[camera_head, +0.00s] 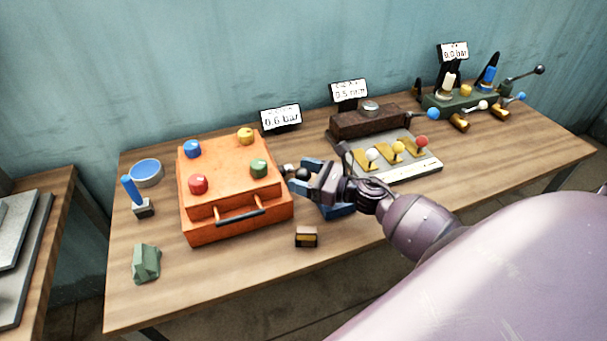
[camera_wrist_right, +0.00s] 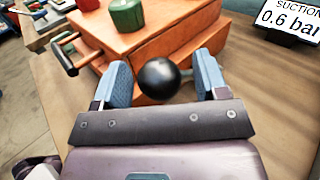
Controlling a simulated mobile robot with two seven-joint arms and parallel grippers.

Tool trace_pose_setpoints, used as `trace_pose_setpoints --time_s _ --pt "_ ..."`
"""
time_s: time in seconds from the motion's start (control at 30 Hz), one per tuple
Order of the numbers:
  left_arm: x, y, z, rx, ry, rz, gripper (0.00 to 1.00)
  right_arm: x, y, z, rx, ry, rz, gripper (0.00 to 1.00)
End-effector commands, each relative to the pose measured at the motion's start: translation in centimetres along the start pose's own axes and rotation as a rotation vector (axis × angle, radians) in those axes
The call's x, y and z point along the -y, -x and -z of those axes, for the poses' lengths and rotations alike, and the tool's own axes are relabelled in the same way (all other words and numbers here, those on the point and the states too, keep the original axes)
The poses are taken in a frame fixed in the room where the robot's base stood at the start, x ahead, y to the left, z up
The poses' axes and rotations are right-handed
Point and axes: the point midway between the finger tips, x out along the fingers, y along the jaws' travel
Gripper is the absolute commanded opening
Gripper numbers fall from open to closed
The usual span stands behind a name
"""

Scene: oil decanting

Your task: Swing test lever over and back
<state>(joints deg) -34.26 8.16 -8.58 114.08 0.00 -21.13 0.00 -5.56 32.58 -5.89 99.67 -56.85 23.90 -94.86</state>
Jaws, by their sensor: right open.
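A lever with a black ball knob (camera_wrist_right: 159,79) stands at the right side of the orange box (camera_head: 225,213). The knob also shows small in the head view (camera_head: 302,174); its shaft is mostly hidden. My right gripper (camera_head: 298,176) is open, reaching in from the right with its blue fingers on either side of the knob. In the wrist view my right gripper (camera_wrist_right: 163,68) has the knob between its fingers, with gaps visible on both sides. My left gripper is not in view.
The orange box carries blue, yellow, red and green caps. A 0.6 bar sign (camera_head: 281,118) stands behind it. A tray with coloured-knob levers (camera_head: 397,165) is to the right, and a green fixture (camera_head: 460,103) with another black-knobbed lever (camera_head: 539,70) stands further back. A small brown block (camera_head: 306,237) lies in front.

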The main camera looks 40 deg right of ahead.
Motion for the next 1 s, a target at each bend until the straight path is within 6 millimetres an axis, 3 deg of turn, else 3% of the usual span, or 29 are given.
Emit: trace_pose_setpoints --time_s 0.07,0.47,1.0 --pt "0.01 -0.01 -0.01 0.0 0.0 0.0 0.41 -0.01 0.01 0.01 0.0 0.0 0.0 0.65" --pt "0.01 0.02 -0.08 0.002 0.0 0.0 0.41 -0.12 0.02 0.05 0.0 -0.003 -0.003 0.05" --pt "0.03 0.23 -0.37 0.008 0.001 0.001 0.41 -0.16 0.04 0.03 0.0 -0.008 -0.007 0.05"
